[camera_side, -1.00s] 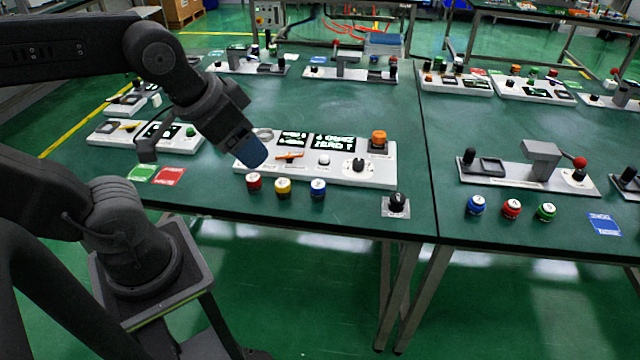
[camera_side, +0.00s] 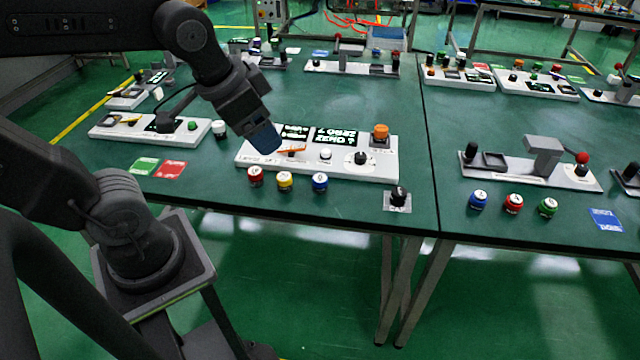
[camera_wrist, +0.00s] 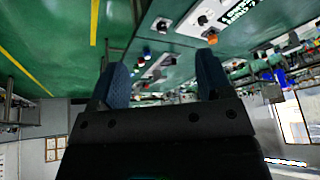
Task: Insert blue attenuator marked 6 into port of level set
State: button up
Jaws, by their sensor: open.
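Three small capped attenuators stand in a row on the green table in front of a white panel: a red one (camera_side: 255,176), a yellow one (camera_side: 285,181) and a blue one (camera_side: 320,182). The marks on their caps are too small to read. The white panel (camera_side: 378,167) carries two lit displays (camera_side: 335,137), an orange lever (camera_side: 291,150), a black dial (camera_side: 361,158) and an orange knob (camera_side: 380,132). My gripper (camera_side: 265,140) hangs above the panel's left part, up and left of the blue attenuator. Its blue fingers are apart and empty in the wrist view (camera_wrist: 160,82). The port is not clearly visible.
A black knob on a plate (camera_side: 398,198) is at the table's front edge. Green (camera_side: 143,165) and red (camera_side: 171,169) cards lie at left, near another white panel (camera_side: 110,130). A second row of blue, red and green caps (camera_side: 513,203) stands on the right table.

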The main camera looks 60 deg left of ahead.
jog(key=w+a+f+m+g, duration=0.35)
jog(key=w+m, duration=0.25)
jog(key=w, duration=0.5)
jog(key=m+g, duration=0.2)
jog(key=m, duration=0.4)
send_over(320, 178)
notch_tip(320, 178, down, 12)
jog(key=r, duration=0.1)
jog(key=shift+t, duration=0.25)
notch_tip(320, 178, down, 9)
jog(key=shift+w+d+r, duration=0.1)
jog(key=shift+d+r, duration=0.05)
jog(key=shift+a+f, duration=0.2)
jog(key=shift+f, duration=2.35)
jog(key=c, duration=1.1)
jog(key=shift+r, duration=0.1)
